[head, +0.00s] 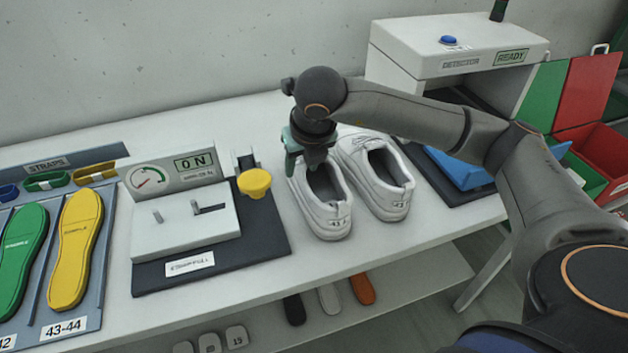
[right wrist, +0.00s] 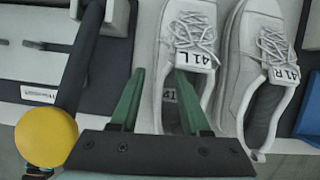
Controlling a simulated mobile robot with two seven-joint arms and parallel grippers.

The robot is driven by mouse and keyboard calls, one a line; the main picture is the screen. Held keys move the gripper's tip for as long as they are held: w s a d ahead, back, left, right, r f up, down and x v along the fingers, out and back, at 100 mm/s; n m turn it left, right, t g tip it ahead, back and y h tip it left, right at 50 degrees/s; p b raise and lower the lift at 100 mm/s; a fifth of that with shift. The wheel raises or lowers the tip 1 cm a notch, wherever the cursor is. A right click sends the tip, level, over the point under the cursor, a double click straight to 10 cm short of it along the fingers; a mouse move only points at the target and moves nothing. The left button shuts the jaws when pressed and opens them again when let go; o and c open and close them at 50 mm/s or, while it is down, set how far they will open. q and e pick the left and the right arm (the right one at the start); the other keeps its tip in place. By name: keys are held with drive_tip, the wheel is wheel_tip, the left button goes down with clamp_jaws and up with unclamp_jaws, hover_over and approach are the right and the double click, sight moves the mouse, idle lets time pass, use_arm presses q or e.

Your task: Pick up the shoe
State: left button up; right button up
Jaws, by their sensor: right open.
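A pair of white lace-up shoes stands side by side on the white table in the head view. The left shoe (head: 327,214) carries a tag reading 41 L in the right wrist view (right wrist: 187,28). The right shoe (head: 378,180) carries a tag reading 41 R in the right wrist view (right wrist: 262,65). My right gripper (head: 304,166) is over the left shoe, pointing down, with its green fingers apart and nothing between them. In the right wrist view, one finger (right wrist: 160,74) lies left of the left shoe and the other overlaps its opening. My left gripper is not in view.
A press-like station with a gauge (head: 150,179) and a yellow knob (head: 254,183) stands left of the shoes. A white detector box (head: 455,45) stands behind right, with a blue item (head: 462,168) before it. Insoles (head: 75,250) lie in a tray far left.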

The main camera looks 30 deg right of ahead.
sight(297, 181)
drive_tip(key=p+x, duration=0.1)
drive_tip(key=x, duration=0.7)
drive_tip(key=shift+s+a, duration=0.1)
drive_tip(key=shift+c, duration=0.2)
clamp_jaws()
idle(1.0)
